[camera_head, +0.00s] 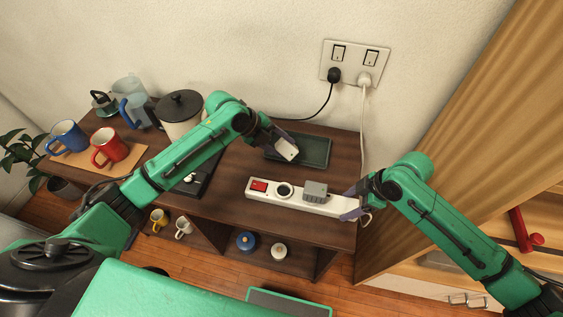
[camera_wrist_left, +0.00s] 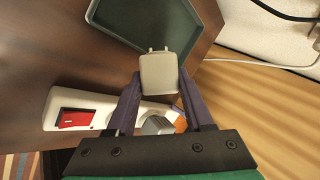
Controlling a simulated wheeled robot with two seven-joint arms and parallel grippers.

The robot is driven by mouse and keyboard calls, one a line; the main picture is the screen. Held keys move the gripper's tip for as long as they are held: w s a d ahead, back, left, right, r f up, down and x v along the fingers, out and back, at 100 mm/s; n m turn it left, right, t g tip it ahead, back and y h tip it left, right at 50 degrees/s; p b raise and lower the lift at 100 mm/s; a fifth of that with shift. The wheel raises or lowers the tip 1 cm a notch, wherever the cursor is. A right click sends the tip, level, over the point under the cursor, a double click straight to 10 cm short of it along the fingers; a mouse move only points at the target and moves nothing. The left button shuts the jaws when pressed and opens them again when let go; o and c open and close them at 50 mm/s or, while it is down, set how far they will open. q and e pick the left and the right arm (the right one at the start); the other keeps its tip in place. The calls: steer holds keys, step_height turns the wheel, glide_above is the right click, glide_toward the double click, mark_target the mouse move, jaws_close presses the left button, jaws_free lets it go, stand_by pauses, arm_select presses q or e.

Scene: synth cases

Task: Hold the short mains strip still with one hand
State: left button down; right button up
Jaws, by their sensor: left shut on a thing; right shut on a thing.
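The short white mains strip (camera_head: 303,203) lies on the dark wooden top. It has a red switch (camera_head: 259,186), an open round socket (camera_head: 284,190) and a grey plug (camera_head: 315,190) seated further right. The strip also shows in the left wrist view (camera_wrist_left: 60,101), partly hidden by my gripper. My right gripper (camera_head: 352,204) is shut on the strip's right end. My left gripper (camera_head: 278,146) is shut on a pale two-pin plug block (camera_wrist_left: 160,73) and holds it above and behind the strip, apart from it. Its pins point away from the gripper.
A dark green tray (camera_head: 313,152) lies behind the strip. A wall socket plate (camera_head: 353,62) carries a black plug and a white plug, whose white cable (camera_head: 362,130) runs down near the strip's right end. A kettle (camera_head: 181,112) and mugs stand left.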

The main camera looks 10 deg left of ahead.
arm_select(q)
steer(key=w+a+m+t+h, duration=0.1)
steer(key=w+a+m+t, duration=0.2)
steer(key=w+m, duration=0.3)
steer(key=shift+w+d+f, duration=0.1)
steer(key=shift+f, duration=2.45)
steer(key=shift+c, duration=1)
jaws_free()
steer(key=v, duration=1.2)
